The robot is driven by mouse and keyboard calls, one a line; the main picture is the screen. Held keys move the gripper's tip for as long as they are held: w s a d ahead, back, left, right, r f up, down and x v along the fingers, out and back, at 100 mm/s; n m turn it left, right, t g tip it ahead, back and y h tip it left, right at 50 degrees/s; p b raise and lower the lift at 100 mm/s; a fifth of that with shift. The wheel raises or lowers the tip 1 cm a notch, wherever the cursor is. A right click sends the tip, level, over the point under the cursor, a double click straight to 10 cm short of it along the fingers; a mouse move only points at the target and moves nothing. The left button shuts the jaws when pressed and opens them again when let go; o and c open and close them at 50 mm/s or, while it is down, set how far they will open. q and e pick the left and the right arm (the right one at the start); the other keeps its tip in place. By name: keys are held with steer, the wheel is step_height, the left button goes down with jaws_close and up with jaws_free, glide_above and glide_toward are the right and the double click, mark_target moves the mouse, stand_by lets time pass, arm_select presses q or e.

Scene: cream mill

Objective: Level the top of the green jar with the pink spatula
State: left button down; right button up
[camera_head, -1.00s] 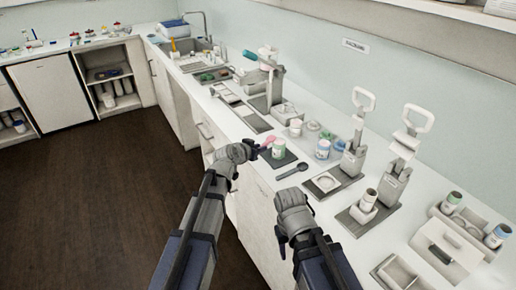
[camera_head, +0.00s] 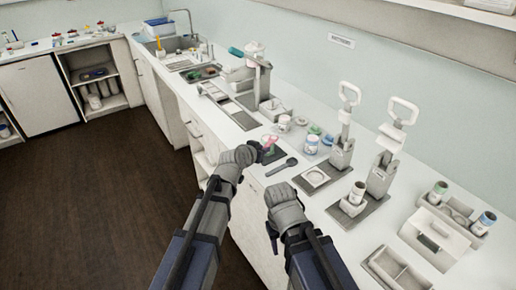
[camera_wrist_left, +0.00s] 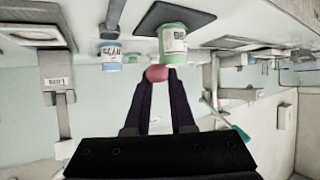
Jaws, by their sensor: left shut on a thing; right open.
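My left gripper (camera_head: 258,152) is shut on the pink spatula (camera_head: 268,141) beside the green jar. In the left wrist view, which looks upside down, the pink spatula (camera_wrist_left: 157,73) shows as a rounded end between the finger tips. The green jar (camera_wrist_left: 173,46), white with a green band and label, stands right against it in that picture; I cannot tell whether they touch. In the head view the spatula and gripper largely cover the jar. My right gripper (camera_head: 276,190) is open and empty, lower and nearer the counter's front edge; its fingers are hard to make out.
A dark spoon (camera_head: 282,166) lies on the counter right of the jar. A blue-labelled jar (camera_head: 312,144) and small lids stand behind. Lever presses (camera_head: 343,150) stand to the right, a mill (camera_head: 256,75) to the back left.

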arm_select(q)
steer(key=w+a+r+p, duration=0.2)
steer(key=a+r+p, duration=0.3)
steer(key=shift+w+a, duration=0.25)
steer(key=shift+a, duration=0.05)
stand_by(1.6)
steer(key=shift+d, duration=0.1)
stand_by(0.6)
